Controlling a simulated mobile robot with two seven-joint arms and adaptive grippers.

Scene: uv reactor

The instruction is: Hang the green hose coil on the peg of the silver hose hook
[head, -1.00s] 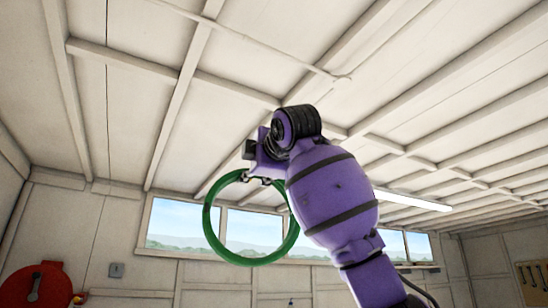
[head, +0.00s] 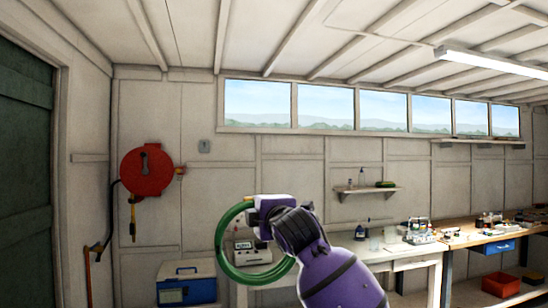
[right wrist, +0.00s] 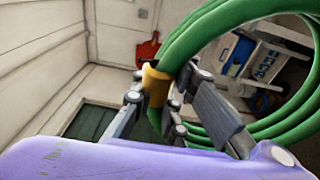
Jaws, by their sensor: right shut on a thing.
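The green hose coil (head: 226,240) hangs from my right gripper (head: 260,214) in the lower middle of the head view. In the right wrist view the coil (right wrist: 215,25) fills the upper right, and the fingers (right wrist: 157,100) are shut on it at a yellow-orange band (right wrist: 156,84). The fingertips are largely hidden in the head view. A small grey fixture (head: 204,146) is on the back wall, right of a red reel; it is too small to tell whether it is the silver hose hook or has a peg. My left gripper is not in view.
The red reel (head: 147,170) hangs on the back wall near the green door (head: 25,180). A blue box (head: 187,285) stands below. A white bench (head: 400,252) and a wooden workbench (head: 480,236) run along the wall to the right. A small shelf (head: 366,189) hangs above.

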